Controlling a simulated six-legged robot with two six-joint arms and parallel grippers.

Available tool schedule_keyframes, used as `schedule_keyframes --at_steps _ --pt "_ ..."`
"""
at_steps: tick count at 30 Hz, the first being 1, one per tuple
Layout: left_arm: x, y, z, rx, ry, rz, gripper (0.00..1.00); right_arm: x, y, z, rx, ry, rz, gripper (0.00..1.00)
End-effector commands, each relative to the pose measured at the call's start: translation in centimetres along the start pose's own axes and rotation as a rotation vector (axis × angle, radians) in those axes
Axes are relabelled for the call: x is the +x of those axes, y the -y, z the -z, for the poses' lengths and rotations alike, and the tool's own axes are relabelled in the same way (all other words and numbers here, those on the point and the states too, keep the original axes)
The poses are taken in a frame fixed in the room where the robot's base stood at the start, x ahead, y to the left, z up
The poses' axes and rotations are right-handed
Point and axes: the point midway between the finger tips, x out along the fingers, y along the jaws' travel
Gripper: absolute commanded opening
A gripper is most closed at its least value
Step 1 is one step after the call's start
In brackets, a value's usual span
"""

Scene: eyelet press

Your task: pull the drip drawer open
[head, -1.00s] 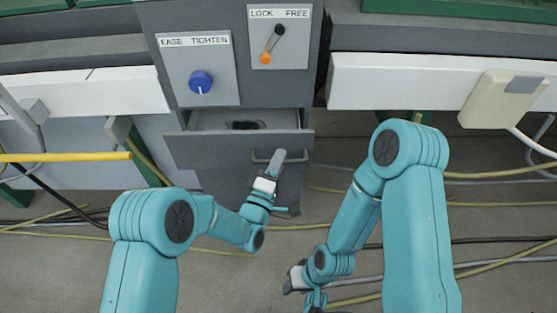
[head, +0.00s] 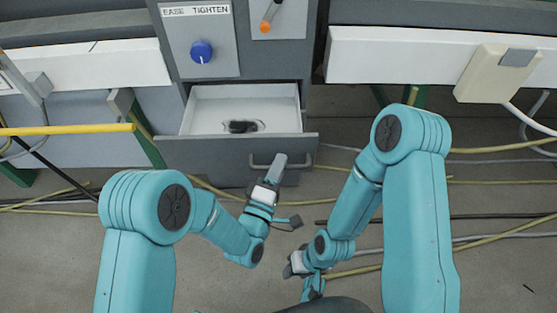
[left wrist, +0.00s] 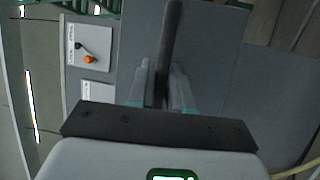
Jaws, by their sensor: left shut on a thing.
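The grey drip drawer (head: 215,150) stands well out of the cabinet. Its pale inside shows, with a dark patch (head: 242,126) on the floor of it. A dark bar handle (head: 258,166) crosses the right part of the drawer front. My left gripper (head: 279,163) is shut on the handle. In the left wrist view the handle (left wrist: 172,40) runs as a dark bar between the two fingers (left wrist: 162,88). My right gripper (head: 298,268) hangs low at the front, away from the drawer; its jaw opening is too small to tell.
The cabinet face above has a blue knob (head: 201,51) on an EASE TIGHTEN plate and an orange-tipped lever (head: 266,24). Yellow and dark cables (head: 500,181) lie across the floor. A beige box (head: 497,75) is on the white rail at right.

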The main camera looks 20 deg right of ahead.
Motion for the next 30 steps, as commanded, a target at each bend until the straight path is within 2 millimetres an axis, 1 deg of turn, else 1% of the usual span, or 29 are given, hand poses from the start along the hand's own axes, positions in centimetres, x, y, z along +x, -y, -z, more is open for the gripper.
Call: schedule_keyframes --at_steps 13,14,15,23,25,28,30 --pt "-0.5 -0.1 -0.1 0.001 -0.003 -0.001 0.0 0.0 0.0 0.0 0.0 -0.001 0.0 0.43" --pt "-0.5 -0.1 -0.1 0.001 -0.003 -0.001 0.22 0.0 0.0 0.0 0.0 -0.001 0.0 0.43" --pt "-0.5 -0.1 -0.1 0.001 -0.003 0.0 0.25 0.0 0.0 0.0 0.0 -0.001 0.0 0.43" --pt "-0.7 -0.1 -0.2 0.001 -0.001 0.0 0.25 0.0 0.0 0.0 0.0 0.0 0.0 0.43" --pt "-1.1 -0.1 -0.2 0.001 -0.001 0.001 0.25 -0.1 0.0 0.0 0.0 0.0 0.0 0.43" --pt "-2.4 -0.1 -0.2 0.001 0.0 0.003 0.25 -0.2 0.1 0.0 -0.001 0.001 0.0 0.43" --pt "-3.9 -0.2 -0.2 -0.002 -0.001 0.006 0.25 -0.4 0.2 -0.1 -0.002 0.002 0.0 0.43"
